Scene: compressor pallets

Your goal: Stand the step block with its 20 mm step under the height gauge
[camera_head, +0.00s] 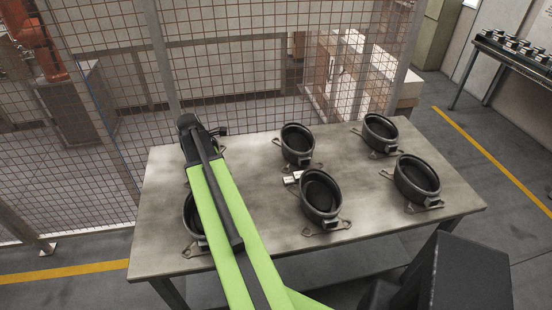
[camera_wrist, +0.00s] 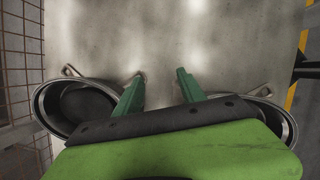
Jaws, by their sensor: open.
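My gripper (camera_head: 197,128) is at the far left part of the table in the head view, at the end of my green arm. In the wrist view my gripper (camera_wrist: 157,82) has its two green fingers spread apart, with bare tabletop between and beyond them. A small pale metal piece (camera_head: 292,178) lies on the table beside a black housing, to the right of my arm. I cannot tell whether it is the step block. I cannot make out a height gauge in either view. My arm hides part of the table's left side.
Several black round housings with brackets stand on the metal table (camera_head: 260,240), including a front middle one (camera_head: 321,195) and a right one (camera_head: 417,180). In the wrist view, housings flank my gripper at left (camera_wrist: 84,101) and right (camera_wrist: 268,112). A mesh fence (camera_head: 250,60) stands behind.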

